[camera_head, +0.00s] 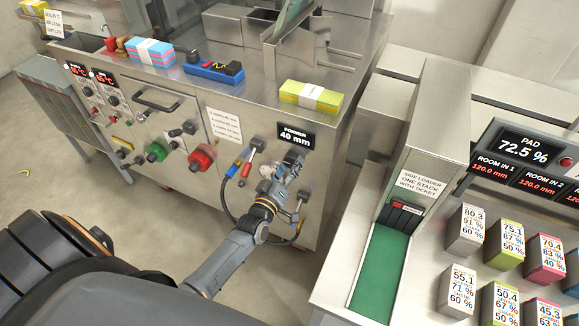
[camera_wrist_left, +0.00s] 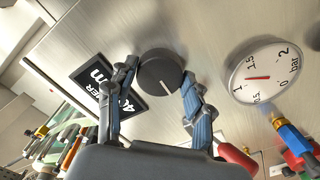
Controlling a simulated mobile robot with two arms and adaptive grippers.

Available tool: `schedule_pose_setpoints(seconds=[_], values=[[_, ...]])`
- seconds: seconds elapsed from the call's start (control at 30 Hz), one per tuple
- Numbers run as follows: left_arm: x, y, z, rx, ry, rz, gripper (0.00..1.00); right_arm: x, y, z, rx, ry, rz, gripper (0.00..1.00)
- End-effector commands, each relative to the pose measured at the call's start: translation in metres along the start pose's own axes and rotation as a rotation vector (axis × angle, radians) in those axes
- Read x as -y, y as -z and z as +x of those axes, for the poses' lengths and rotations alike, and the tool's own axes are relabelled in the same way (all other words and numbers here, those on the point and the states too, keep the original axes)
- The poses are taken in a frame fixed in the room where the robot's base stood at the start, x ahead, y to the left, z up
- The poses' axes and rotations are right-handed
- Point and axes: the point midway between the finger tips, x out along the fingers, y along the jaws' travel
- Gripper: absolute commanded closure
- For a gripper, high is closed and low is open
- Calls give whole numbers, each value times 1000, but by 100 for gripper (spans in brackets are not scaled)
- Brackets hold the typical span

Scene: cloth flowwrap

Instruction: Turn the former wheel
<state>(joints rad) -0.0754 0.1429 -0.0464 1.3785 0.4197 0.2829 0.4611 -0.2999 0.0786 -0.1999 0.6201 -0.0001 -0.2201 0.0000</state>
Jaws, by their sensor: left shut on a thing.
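The former wheel is a dark round knob with a white mark (camera_wrist_left: 160,72), on the steel machine front in the left wrist view. The former display (camera_head: 296,136) beside it reads 40 mm; in the left wrist view the display (camera_wrist_left: 100,82) shows tilted and partly covered by a finger. My left gripper (camera_head: 289,168) is at the panel just below the display. In the left wrist view its two fingers (camera_wrist_left: 161,84) stand on either side of the knob, shut on it. In the head view the gripper mostly hides the wheel. My right gripper is not in view.
A pressure gauge (camera_wrist_left: 264,72) sits close to the wheel. Red and green knobs (camera_head: 201,158) and a hose (camera_head: 229,196) are left of my gripper. Cloth stacks (camera_head: 312,96) lie on the machine top. The side loader (camera_head: 424,150) and a table of labelled stacks stand right.

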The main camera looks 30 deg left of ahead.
Motion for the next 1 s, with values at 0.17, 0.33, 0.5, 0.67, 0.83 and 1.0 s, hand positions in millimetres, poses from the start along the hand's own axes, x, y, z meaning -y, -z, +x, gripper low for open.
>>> schedule_pose_setpoints(seconds=[0.17, 0.33, 0.5, 0.67, 0.83, 1.0], values=[[1, -2, -1, 4, 2, -8, 80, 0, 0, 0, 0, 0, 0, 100], [1, -2, -1, 5, 2, -7, 80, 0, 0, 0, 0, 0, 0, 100], [1, -2, -1, 4, 2, -6, 30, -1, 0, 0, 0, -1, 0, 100], [0, -1, 0, 2, 1, -6, 25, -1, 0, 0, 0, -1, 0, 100], [0, -1, -1, 1, 1, -6, 25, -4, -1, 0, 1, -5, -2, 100], [1, -1, -14, 3, 2, -6, 25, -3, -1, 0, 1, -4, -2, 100]])
